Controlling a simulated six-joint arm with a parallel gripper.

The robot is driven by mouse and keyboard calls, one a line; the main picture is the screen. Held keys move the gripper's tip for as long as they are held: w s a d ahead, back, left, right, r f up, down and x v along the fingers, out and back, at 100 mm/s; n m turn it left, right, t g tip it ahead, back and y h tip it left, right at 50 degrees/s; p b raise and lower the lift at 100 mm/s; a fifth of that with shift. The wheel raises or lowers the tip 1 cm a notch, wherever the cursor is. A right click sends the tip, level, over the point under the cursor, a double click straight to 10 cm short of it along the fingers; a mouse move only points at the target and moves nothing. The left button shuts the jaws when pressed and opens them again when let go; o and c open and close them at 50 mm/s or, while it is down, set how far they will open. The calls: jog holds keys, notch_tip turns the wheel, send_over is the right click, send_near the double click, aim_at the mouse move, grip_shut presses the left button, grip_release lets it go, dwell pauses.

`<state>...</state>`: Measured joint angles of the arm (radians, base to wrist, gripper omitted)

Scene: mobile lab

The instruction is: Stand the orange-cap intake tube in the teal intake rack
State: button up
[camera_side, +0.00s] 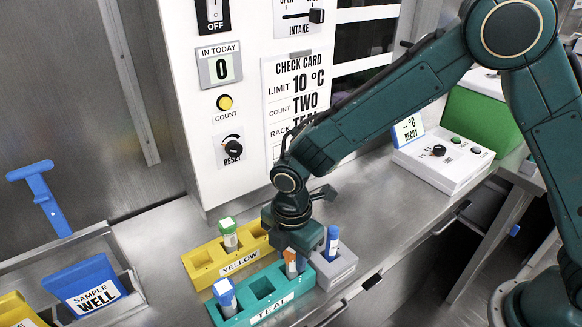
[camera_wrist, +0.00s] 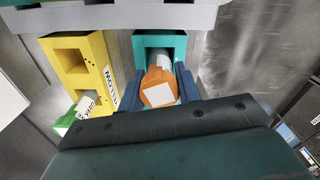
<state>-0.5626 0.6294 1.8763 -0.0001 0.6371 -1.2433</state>
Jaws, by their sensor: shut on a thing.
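The orange-cap tube (camera_side: 291,256) is upright between the fingers of my gripper (camera_side: 292,248), at the right end of the teal rack (camera_side: 245,303). In the wrist view my gripper (camera_wrist: 158,90) is shut on the tube's orange cap (camera_wrist: 158,88), which has a pale square top. The tube's clear body leads down into a square opening of the teal rack (camera_wrist: 141,48). How deep it sits cannot be told.
A yellow rack (camera_side: 206,263) with a green-cap tube (camera_side: 229,234) stands behind the teal rack. A grey rack (camera_side: 338,267) with a blue-cap tube (camera_side: 332,241) is close on the right. A blue sample well block (camera_side: 72,276) is at left.

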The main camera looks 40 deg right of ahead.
dwell(0.3)
jog(key=o, duration=1)
jog(key=shift+f, duration=0.1)
jog(key=shift+c, duration=0.2)
notch_tip(320, 180, up, 12)
jog(key=shift+r, duration=0.2)
